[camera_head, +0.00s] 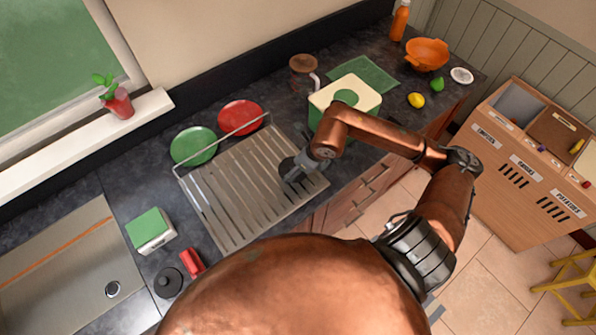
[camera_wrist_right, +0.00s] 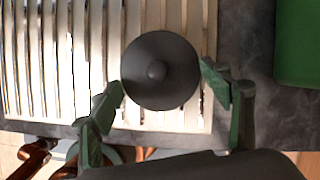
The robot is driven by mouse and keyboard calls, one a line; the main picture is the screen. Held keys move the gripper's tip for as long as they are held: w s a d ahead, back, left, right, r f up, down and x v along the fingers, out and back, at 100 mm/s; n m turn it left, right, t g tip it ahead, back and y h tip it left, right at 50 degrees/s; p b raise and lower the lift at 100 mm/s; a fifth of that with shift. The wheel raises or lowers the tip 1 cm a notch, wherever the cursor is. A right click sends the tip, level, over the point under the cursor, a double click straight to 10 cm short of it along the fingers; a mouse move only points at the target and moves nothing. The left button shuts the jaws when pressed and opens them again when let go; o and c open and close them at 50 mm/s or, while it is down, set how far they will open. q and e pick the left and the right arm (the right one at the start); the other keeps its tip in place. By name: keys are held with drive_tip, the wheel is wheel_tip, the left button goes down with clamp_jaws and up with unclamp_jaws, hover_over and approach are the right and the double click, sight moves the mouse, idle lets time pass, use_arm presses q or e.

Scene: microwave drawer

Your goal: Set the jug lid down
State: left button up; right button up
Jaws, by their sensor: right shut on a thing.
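The jug lid (camera_wrist_right: 160,71) is a dark round disc with a small central knob, seen in the right wrist view between the fingers of my right gripper (camera_wrist_right: 165,88). My right gripper (camera_head: 292,167) is shut on it over the right end of the slatted metal rack (camera_head: 225,195). I cannot tell whether the lid touches the slats. A brown vessel with a pale handle (camera_head: 303,68), perhaps the jug, stands at the back of the counter. My left gripper is not in view.
Green (camera_head: 193,146) and red plates (camera_head: 240,117) stand at the rack's back. A cream and green box (camera_head: 345,97) is right of it. A black knobbed disc (camera_head: 168,282), a red item (camera_head: 192,263) and a green-topped box (camera_head: 150,230) lie left, beside the sink (camera_head: 60,265).

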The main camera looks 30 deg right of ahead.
drive_tip(key=shift+d+f+p, duration=0.2)
drive_tip(key=shift+f+p, duration=0.15)
drive_tip(key=shift+f, duration=1.4)
drive_tip(key=shift+f, duration=0.2)
drive_tip(key=o, duration=0.9)
drive_tip(key=shift+r, duration=0.1)
drive_tip(key=shift+o, duration=0.2)
drive_tip(key=b+v, duration=0.1)
drive_tip(key=v, duration=1.1)
drive_tip(key=shift+w+r, duration=0.1)
drive_tip(key=shift+r, duration=0.05)
